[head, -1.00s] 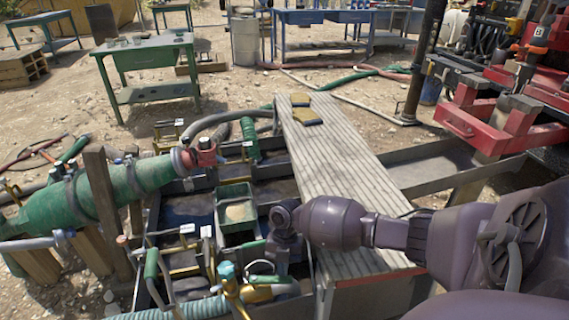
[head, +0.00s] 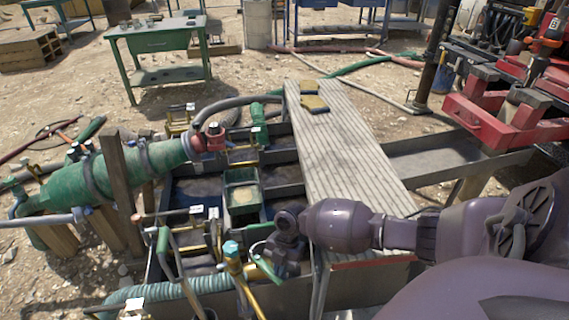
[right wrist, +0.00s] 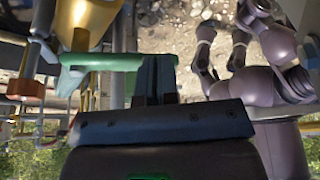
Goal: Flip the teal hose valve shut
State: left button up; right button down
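The teal hose valve shows in the head view as a brass fitting with a teal cap (head: 231,249), at the end of the ribbed teal hose (head: 170,288). A green lever (head: 267,270) lies just right of the cap. My right gripper (head: 268,251) points down at this lever, its fingers mostly hidden by the wrist. In the right wrist view the green lever (right wrist: 112,62) runs crosswise behind the fingertips, near the brass body (right wrist: 92,18). The gripper's fingers (right wrist: 156,66) are together with only a thin gap, and the lever is not between them. My left gripper is out of view.
The slatted plank walkway (head: 345,150) lies right of the valve, under my right forearm. A green hopper (head: 243,200) and several pipes crowd the tank. A large green pump body (head: 120,172) stands left. Wooden posts (head: 120,185) rise beside it.

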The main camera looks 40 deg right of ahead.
jog(key=shift+s+a+f, duration=0.1)
jog(key=shift+s+a, duration=0.2)
jog(key=shift+a, duration=0.6)
jog(key=shift+a+m, duration=0.45)
jog(key=shift+m, duration=0.25)
jog(key=shift+a+p, duration=0.3)
jog(key=shift+a, duration=0.15)
jog(key=shift+a+f, duration=0.1)
notch_tip(320, 180, up, 10)
jog(key=p, duration=0.2)
send_over(272, 278)
jog(key=d, duration=0.3)
jog(key=shift+w+d+r, duration=0.15)
jog(key=shift+r, duration=0.05)
